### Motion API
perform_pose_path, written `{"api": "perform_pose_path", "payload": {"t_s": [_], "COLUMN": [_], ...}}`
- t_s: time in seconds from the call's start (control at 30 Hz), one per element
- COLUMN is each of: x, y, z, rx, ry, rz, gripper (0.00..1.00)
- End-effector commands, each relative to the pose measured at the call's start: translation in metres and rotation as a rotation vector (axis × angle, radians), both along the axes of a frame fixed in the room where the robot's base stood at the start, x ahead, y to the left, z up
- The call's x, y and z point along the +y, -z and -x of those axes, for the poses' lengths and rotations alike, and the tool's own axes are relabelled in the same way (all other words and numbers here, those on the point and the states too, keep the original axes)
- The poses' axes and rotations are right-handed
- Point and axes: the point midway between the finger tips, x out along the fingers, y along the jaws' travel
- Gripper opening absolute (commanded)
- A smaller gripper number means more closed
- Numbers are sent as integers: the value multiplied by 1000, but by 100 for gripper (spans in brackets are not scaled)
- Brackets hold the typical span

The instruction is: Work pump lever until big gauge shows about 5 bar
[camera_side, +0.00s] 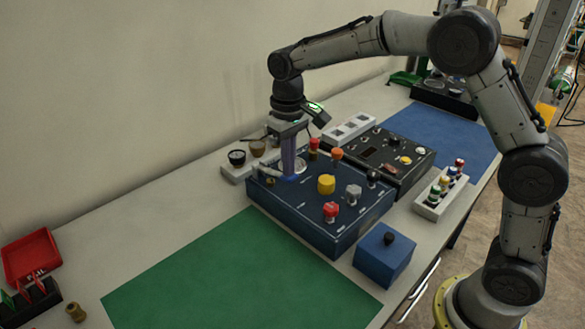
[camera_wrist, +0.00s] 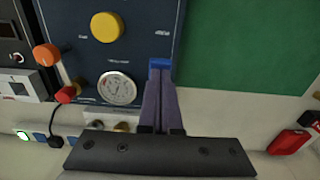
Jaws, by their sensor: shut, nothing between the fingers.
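The dark blue panel (camera_side: 300,215) stands on the table with coloured knobs on top. The big gauge (camera_wrist: 117,88), a round white dial, is on it; its needle is too small to read. In the side view my gripper partly covers the gauge. My gripper (camera_wrist: 160,66) is shut and empty, pointing down, with blue at its fingertips. It is beside the gauge, over the panel's edge near the green mat; the side view also shows the gripper (camera_side: 290,177) low at the panel's rear left. I cannot make out the pump lever; contact with it is unclear.
A yellow knob (camera_side: 326,184), a red knob (camera_side: 330,210) and a grey knob (camera_side: 354,191) rise from the panel. A black panel (camera_side: 385,155) stands behind it, a blue box (camera_side: 384,256) in front. The green mat (camera_side: 235,275) is clear.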

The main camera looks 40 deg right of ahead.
Motion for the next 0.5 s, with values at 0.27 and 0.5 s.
{"api": "perform_pose_path", "payload": {"t_s": [0.27, 0.5], "x": [0, 0], "y": [3, 14], "z": [0, 0], "rx": [0, 1], "ry": [0, 0], "rz": [0, 0], "gripper": [0, 0]}}
